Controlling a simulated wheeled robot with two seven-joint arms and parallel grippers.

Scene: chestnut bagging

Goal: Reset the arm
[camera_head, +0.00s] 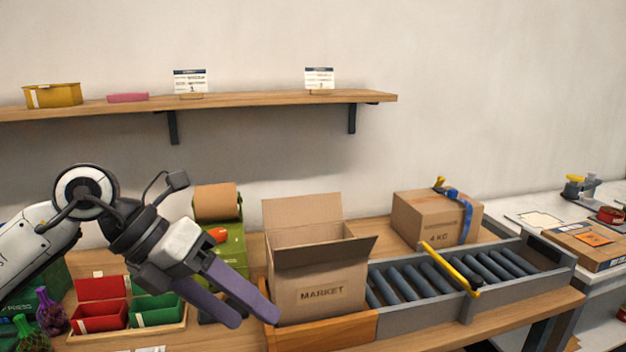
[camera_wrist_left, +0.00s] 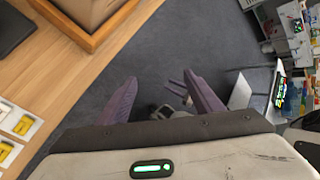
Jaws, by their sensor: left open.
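My left arm comes in from the left in the head view. Its gripper (camera_head: 256,316) has two purple fingers and hangs in front of the bench, just left of the open MARKET carton (camera_head: 318,288). In the left wrist view the gripper (camera_wrist_left: 160,92) has its fingers spread with nothing between them, over the dark floor. The wooden tray edge under the carton shows at the top left of that view (camera_wrist_left: 72,28). My right gripper is in neither view.
A roller conveyor (camera_head: 440,282) with a yellow bar (camera_head: 450,268) runs right of the carton. A closed box (camera_head: 436,216) stands behind it. Red and green bins (camera_head: 102,316) and purple and green net bags (camera_head: 50,312) are at left. A shelf (camera_head: 240,102) hangs above.

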